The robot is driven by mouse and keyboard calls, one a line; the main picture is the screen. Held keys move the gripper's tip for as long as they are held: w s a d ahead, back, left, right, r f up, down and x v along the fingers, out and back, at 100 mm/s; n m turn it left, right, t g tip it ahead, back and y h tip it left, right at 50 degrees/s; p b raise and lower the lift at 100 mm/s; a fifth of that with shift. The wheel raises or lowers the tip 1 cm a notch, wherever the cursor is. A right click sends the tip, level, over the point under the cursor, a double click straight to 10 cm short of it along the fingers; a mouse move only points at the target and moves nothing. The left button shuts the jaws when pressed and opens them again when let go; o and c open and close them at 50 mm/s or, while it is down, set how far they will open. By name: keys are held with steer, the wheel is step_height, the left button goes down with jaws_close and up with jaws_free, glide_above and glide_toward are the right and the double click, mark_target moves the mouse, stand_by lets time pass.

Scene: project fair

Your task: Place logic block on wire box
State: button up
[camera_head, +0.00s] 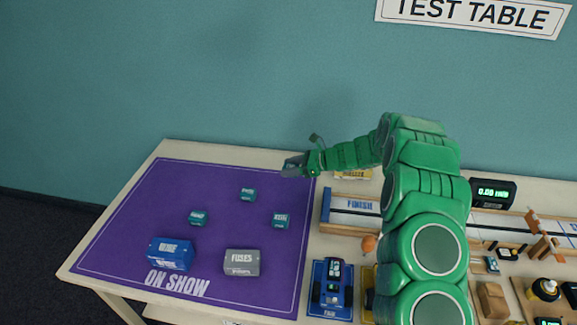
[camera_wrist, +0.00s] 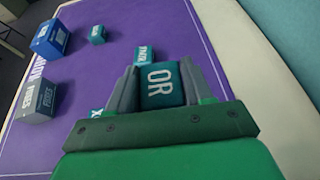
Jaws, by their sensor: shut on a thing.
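My gripper (camera_wrist: 160,82) is shut on a teal logic block (camera_wrist: 161,86) marked "OR", with a finger on either side. In the head view my gripper (camera_head: 293,165) is over the mat's far right corner; the held block cannot be made out there. A blue box (camera_head: 171,254) with a white label, blurred but possibly the wire box, stands at the mat's front left. It is at the upper left in the wrist view (camera_wrist: 50,38), well apart from my gripper, and its top looks bare.
A grey fuses box (camera_head: 241,262) stands right of the blue box. Teal blocks lie on the purple mat at left (camera_head: 198,217), back (camera_head: 247,194) and right (camera_head: 280,221). A wooden track (camera_head: 350,211) and a blue toy car (camera_head: 332,290) are right of the mat.

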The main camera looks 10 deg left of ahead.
steer(key=shift+s+d+r, duration=0.3)
steer(key=shift+s+r, duration=0.1)
steer(key=shift+s, duration=0.45)
steer(key=shift+s+d+r, duration=0.25)
steer(key=shift+s+r, duration=0.1)
steer(key=shift+s, duration=0.55)
steer(key=shift+s+d+r, duration=0.3)
steer(key=shift+s+r, duration=0.1)
steer(key=shift+s, duration=0.45)
